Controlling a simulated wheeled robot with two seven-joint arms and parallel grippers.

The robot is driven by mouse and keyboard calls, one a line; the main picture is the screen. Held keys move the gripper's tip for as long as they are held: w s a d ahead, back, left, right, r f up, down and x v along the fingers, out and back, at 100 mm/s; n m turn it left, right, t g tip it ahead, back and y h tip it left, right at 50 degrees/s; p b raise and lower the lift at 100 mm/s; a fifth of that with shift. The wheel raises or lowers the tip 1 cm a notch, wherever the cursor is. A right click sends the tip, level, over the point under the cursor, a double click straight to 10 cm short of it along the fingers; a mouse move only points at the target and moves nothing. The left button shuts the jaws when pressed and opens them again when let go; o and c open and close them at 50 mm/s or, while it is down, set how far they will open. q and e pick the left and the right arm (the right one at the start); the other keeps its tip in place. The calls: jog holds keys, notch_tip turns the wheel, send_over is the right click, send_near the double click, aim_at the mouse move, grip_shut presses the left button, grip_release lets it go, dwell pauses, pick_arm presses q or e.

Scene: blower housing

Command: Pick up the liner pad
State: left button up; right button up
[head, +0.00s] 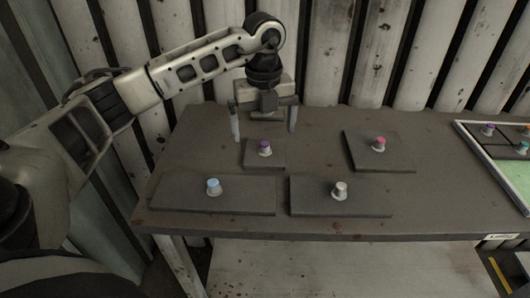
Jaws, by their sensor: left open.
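Several flat dark grey pads with round knobs lie on the table; I cannot tell which is the liner pad. A small pad (255,161) with a purple knob (265,148) lies at the back left. A squarer pad (390,163) with a pink knob (380,143) lies to its right. In front are a long pad (245,197) with a light blue knob (213,187) and a pad (370,200) with a white knob (340,190). My left gripper (264,134) is open and empty, pointing down just behind and above the purple-knobbed pad. My right gripper is out of view.
The brown table (170,205) has bare room at its left edge and between the pads. A light-framed tray (480,150) with more knobbed pieces and a green area sits at the right. A corrugated wall (405,50) stands close behind.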

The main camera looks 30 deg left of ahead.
aim_at(265, 143)
pick_arm(q)
jog(key=shift+f, duration=0.45)
notch_tip(265, 143, down, 4)
jog(key=shift+d+f+p, duration=0.15)
jog(key=shift+p, duration=0.3)
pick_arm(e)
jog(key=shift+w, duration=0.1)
pick_arm(q)
jog(key=shift+c, duration=0.3)
jog(key=c, duration=0.6)
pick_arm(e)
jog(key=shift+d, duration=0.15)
